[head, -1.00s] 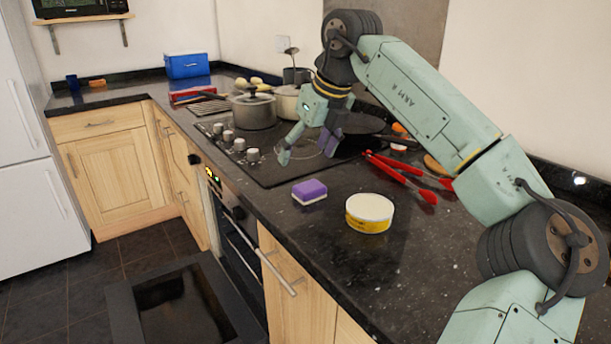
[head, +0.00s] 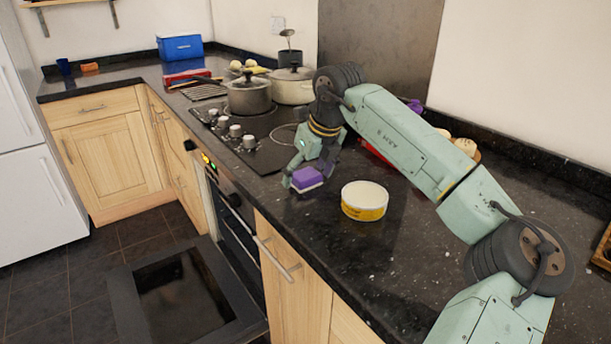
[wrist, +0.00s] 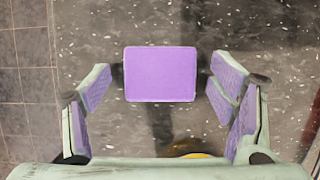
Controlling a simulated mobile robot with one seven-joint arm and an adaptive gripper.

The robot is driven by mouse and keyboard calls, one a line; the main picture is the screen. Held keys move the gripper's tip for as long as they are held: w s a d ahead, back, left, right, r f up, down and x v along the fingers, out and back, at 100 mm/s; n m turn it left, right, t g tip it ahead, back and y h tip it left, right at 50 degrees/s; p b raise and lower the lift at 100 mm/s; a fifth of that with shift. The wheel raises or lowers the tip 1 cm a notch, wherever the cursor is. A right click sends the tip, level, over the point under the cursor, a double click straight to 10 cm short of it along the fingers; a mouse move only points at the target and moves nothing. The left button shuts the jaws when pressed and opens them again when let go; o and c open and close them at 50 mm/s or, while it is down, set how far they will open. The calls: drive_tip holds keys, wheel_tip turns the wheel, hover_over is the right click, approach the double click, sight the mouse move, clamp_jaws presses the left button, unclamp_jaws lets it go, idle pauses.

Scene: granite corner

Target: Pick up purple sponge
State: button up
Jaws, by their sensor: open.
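The purple sponge (head: 307,178) has a white underside and lies on the dark granite counter near its front edge. In the wrist view the purple sponge (wrist: 160,74) shows as a flat purple rectangle, centred ahead of the jaws. My gripper (head: 305,182) is low over the counter around the sponge's spot. In the wrist view my gripper (wrist: 160,90) is open, with one purple-padded finger on each side of the sponge. Gaps of bare counter show between the sponge and both fingers.
A yellow-and-white round tub (head: 364,201) stands just right of the sponge. The hob with pots (head: 249,95) lies behind. The oven door (head: 185,300) hangs open below the counter (head: 330,240). Red tongs are mostly hidden behind my arm.

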sight(303, 171)
drive_tip(key=shift+c, duration=0.4)
drive_tip(key=c, duration=0.9)
drive_tip(key=shift+c, duration=0.2)
drive_tip(key=shift+r+b, duration=0.35)
drive_tip(key=shift+r, duration=0.25)
wheel_tip(303, 171, up, 2)
drive_tip(key=shift+b, duration=0.35)
drive_tip(key=s+a+r+b, duration=0.1)
drive_tip(key=s+a+b, duration=0.4)
drive_tip(key=s, duration=0.9)
drive_tip(key=a, duration=0.3)
drive_tip(key=shift+r, duration=0.4)
